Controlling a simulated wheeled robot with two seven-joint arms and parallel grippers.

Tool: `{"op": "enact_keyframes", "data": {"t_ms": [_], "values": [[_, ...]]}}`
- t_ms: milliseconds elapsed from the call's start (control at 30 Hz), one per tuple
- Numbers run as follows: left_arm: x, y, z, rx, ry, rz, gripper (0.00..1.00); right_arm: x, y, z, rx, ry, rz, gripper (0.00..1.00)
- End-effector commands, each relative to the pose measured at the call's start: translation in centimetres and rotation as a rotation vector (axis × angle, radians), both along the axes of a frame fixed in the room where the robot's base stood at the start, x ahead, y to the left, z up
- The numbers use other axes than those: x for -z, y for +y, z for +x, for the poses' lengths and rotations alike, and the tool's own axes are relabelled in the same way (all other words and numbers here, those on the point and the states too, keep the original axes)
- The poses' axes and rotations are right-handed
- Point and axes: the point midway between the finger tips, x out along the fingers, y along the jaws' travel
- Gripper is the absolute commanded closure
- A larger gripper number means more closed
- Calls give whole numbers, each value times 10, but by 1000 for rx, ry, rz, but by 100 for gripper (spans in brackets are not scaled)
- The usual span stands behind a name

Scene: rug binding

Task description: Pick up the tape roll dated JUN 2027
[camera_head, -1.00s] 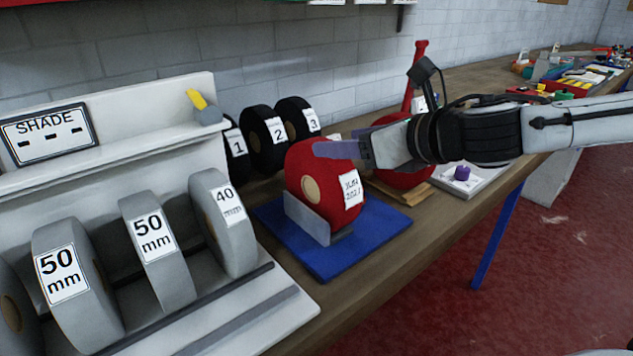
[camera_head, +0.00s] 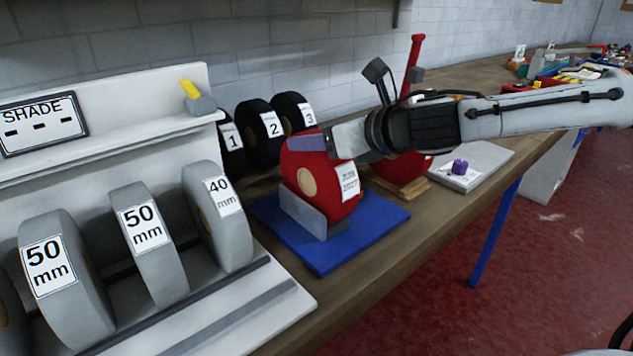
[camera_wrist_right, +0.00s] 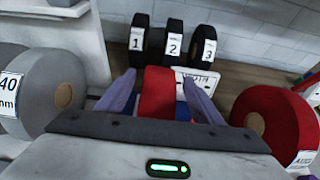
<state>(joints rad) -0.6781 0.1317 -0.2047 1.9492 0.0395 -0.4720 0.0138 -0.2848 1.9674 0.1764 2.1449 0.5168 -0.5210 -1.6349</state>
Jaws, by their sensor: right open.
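A red tape roll (camera_head: 318,190) stands upright in a grey holder (camera_head: 303,215) on a blue base (camera_head: 375,222). Its white label (camera_head: 349,181) is too blurred to read fully now; in the earlier head view it seems to read JUN 2027. My right gripper (camera_head: 306,141) is at the top of this roll. In the right wrist view the open purple fingers (camera_wrist_right: 158,80) lie on either side of the red roll (camera_wrist_right: 158,97), with gaps beside it. My left gripper is not in view.
A second red roll (camera_wrist_right: 275,118) stands to the right, partly behind my arm in the head view. Black rolls numbered 1, 2 and 3 (camera_head: 264,134) stand behind. Grey rolls (camera_head: 148,243) fill a white rack at left. A pale tray with a purple piece (camera_head: 460,167) lies right.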

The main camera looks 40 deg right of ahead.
Motion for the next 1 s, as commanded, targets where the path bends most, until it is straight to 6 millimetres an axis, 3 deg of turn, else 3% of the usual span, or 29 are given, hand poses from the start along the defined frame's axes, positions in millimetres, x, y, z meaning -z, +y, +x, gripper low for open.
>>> {"op": "enact_keyframes", "data": {"t_ms": [400, 767, 1000], "values": [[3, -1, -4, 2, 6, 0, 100, 3, 1, 8, -1, -1, 0, 39], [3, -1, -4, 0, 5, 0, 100, 3, 1, 7, -1, 0, 0, 98], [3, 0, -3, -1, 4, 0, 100, 1, 2, 8, -2, -5, 0, 100]]}}
